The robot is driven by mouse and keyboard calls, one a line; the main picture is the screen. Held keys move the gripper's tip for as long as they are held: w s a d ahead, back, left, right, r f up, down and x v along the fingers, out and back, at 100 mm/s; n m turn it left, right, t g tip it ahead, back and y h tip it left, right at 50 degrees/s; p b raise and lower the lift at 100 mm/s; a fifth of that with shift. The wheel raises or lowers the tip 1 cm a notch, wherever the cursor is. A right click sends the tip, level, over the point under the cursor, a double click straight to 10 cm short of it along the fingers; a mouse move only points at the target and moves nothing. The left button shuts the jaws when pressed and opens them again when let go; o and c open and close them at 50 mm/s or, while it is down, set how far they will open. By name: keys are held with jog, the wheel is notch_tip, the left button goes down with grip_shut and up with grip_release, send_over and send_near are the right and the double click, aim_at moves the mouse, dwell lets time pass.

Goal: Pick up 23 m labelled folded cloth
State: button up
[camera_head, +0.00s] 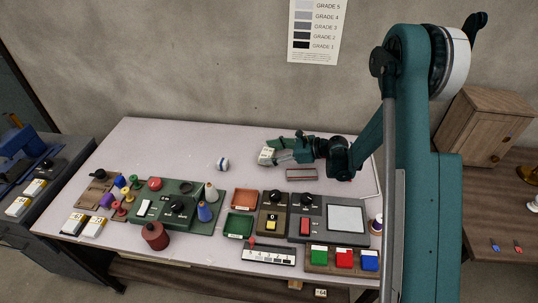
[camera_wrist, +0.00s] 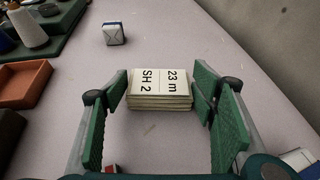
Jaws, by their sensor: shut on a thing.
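The folded cloth (camera_wrist: 161,88) is a cream stack of several layers, with "23 m" and "SH 2" printed on its top. In the head view the cloth (camera_head: 266,155) shows at the left end of my gripper (camera_head: 272,151), over the back middle of the table. Whether it touches the table or hangs just above it I cannot tell.
A small white-and-blue block (camera_head: 222,164) stands to the left. A flat reddish-grey bar (camera_head: 301,174) lies just in front of my gripper. An orange tray (camera_head: 245,200), a green tray (camera_head: 238,225) and control panels fill the front. The back left tabletop (camera_head: 160,140) is clear.

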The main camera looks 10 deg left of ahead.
aim_at(270, 153)
notch_tip(270, 153, up, 10)
jog(key=p, duration=0.2)
dwell(0.4)
